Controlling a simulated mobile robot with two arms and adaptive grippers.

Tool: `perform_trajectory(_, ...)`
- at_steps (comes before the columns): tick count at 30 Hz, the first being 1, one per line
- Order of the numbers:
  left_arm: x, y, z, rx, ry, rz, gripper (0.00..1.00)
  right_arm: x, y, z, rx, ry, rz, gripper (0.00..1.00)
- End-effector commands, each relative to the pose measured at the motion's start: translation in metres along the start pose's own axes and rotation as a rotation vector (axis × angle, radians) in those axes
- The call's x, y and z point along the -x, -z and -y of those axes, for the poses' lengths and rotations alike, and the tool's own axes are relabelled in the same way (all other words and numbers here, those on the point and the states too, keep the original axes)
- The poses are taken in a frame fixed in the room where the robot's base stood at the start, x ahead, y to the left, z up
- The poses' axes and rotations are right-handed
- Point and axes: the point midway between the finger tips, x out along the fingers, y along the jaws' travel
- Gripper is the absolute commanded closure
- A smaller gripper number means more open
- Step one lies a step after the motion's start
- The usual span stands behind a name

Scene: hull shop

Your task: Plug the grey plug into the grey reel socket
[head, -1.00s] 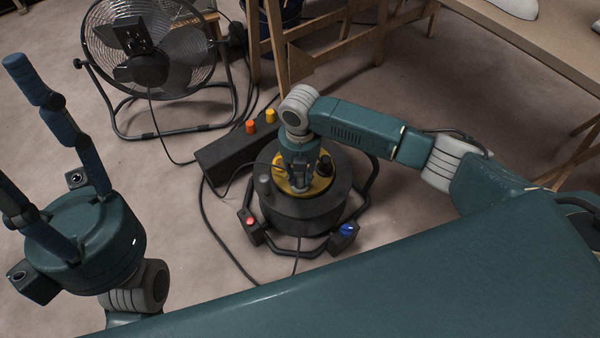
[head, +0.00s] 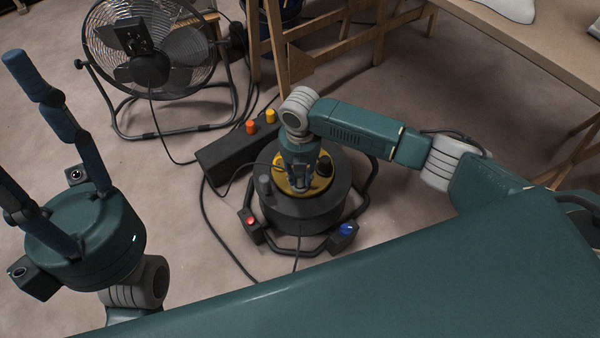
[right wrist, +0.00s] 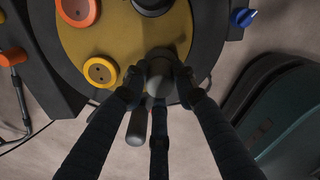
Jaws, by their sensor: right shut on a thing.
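The cable reel (head: 330,205) is a dark drum with a yellow face (head: 322,180), standing on the floor. The yellow face also shows in the right wrist view (right wrist: 125,30). My right gripper (head: 302,184) points down over this face. In the right wrist view its dark fingers (right wrist: 160,90) are shut around the grey plug (right wrist: 158,72), upright at the face. The grey socket is hidden under the plug and fingers, so I cannot tell how deep the plug sits. My left gripper (head: 14,120) is open and empty, fingers spread.
A black box (head: 228,158) with an orange (head: 251,126) and a yellow knob-like piece (head: 270,116) lies behind the reel. A fan (head: 150,60) stands at back left. Cables run on the floor around the reel. A table (head: 540,45) is at right.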

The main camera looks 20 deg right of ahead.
Motion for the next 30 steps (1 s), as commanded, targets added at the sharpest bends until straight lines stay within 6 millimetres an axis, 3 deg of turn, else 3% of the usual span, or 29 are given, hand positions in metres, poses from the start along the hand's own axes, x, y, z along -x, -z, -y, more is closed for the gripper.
perform_trajectory(25, 0.005, -0.001, 0.0, 0.0, 0.002, 0.002, 0.51, -0.012, 0.0, 0.0, -0.001, 0.001, -0.001, 0.96)
perform_trajectory(26, 0.004, -0.001, 0.0, 0.0, 0.002, 0.002, 0.51, -0.012, 0.0, 0.0, -0.001, 0.001, -0.001, 0.69)
perform_trajectory(28, 0.004, -0.001, 0.0, 0.001, 0.002, 0.003, 0.51, -0.012, 0.0, 0.0, -0.001, 0.001, 0.0, 0.55)
perform_trajectory(30, 0.005, -0.001, 0.0, 0.001, 0.002, 0.004, 0.51, -0.012, 0.0, 0.0, -0.001, 0.001, 0.0, 0.51)
